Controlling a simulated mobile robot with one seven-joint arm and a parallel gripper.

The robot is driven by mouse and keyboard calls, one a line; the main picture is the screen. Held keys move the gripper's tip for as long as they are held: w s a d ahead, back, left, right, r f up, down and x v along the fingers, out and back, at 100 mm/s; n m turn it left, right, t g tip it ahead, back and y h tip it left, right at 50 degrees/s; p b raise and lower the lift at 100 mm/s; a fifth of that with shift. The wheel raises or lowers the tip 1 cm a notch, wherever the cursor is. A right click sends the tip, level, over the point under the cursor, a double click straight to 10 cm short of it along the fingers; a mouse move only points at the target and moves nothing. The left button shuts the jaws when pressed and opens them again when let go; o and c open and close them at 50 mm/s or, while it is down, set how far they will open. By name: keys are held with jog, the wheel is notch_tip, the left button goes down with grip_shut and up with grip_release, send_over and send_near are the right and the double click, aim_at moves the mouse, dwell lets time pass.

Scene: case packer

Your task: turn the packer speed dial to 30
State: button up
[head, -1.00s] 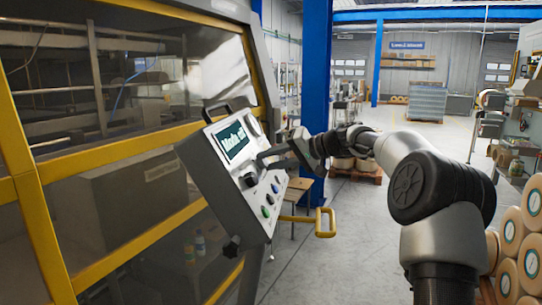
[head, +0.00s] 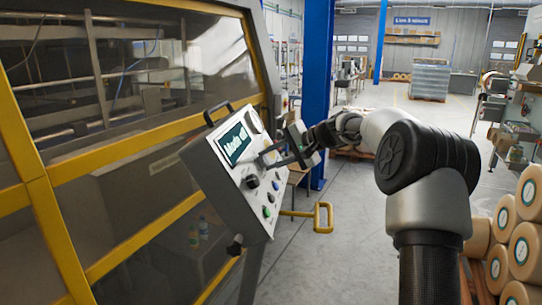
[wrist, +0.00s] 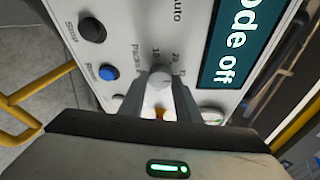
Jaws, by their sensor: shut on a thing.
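The packer speed dial (wrist: 158,80) is a small pale knob on the light control panel (wrist: 130,35). Numbers 10 and 20 and a partly hidden label show beside it in the wrist view. My gripper (wrist: 160,96) has one finger on each side of the dial and is shut on it. The fingers hide part of the dial and its scale, so I cannot read its setting. In the head view my gripper (head: 263,158) is at the panel (head: 215,180), just right of the screen, and the dial is hidden there.
The screen (head: 236,144) reads "Mode off". A black button (wrist: 92,30) and a blue button (wrist: 109,73) sit near the dial. A yellow handle (head: 324,218) sticks out below the panel. Rolls (head: 503,240) are stacked at right. The floor between is clear.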

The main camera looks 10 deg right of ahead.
dwell(0.3)
jog(key=o, duration=1.1)
jog(key=shift+c, duration=0.2)
jog(key=b+v, duration=0.2)
jog(key=v, duration=1.5)
jog(key=shift+s+d+r, duration=0.1)
jog(key=shift+s+r, duration=0.05)
